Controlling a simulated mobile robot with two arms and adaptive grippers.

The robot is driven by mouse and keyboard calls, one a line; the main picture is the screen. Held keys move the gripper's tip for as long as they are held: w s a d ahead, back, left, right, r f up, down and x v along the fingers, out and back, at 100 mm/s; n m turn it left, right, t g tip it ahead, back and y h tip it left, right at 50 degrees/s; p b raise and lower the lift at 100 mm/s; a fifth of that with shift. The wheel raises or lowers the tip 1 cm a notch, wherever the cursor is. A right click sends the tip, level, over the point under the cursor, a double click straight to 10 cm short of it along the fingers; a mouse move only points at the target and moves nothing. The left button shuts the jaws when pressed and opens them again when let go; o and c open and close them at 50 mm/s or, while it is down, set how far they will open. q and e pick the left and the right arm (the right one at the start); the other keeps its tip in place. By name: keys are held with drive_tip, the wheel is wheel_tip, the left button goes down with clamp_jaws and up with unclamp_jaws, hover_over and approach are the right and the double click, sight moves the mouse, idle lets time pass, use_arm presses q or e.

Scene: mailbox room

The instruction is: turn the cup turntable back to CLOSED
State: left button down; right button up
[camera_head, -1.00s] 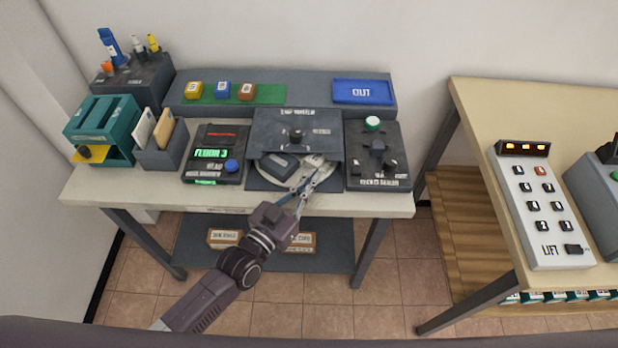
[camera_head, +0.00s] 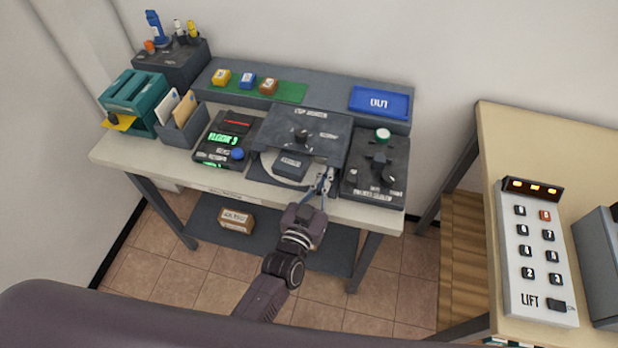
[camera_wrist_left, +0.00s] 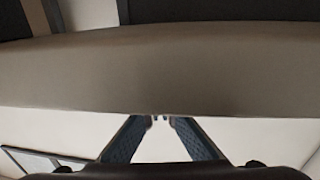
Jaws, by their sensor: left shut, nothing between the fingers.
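The cup turntable is a pale round disc (camera_head: 266,165) partly under a dark housing (camera_head: 308,128) with a black knob (camera_head: 302,134) on top. A dark block (camera_head: 292,164) sits on the disc's exposed front part. My left gripper (camera_head: 326,174) is at the right front edge of the disc, fingers shut with nothing between them. Whether it touches the disc is unclear. The housing's lettering is too small to read. My right gripper is not in view.
A dark control box (camera_head: 374,170) with a green button stands right of the turntable. A floor display box (camera_head: 228,138) stands left. A blue OUT tray (camera_head: 380,102) is behind. A lift panel (camera_head: 534,255) is on the right table. The white table's front strip is narrow.

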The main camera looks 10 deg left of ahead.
use_arm(q)
drive_tip(key=shift+w+d, duration=0.2)
drive_tip(key=shift+w, duration=0.1)
drive_tip(key=shift+w+d, duration=0.1)
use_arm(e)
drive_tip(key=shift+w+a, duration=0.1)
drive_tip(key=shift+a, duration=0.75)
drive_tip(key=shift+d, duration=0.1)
use_arm(q)
drive_tip(key=shift+d, duration=0.1)
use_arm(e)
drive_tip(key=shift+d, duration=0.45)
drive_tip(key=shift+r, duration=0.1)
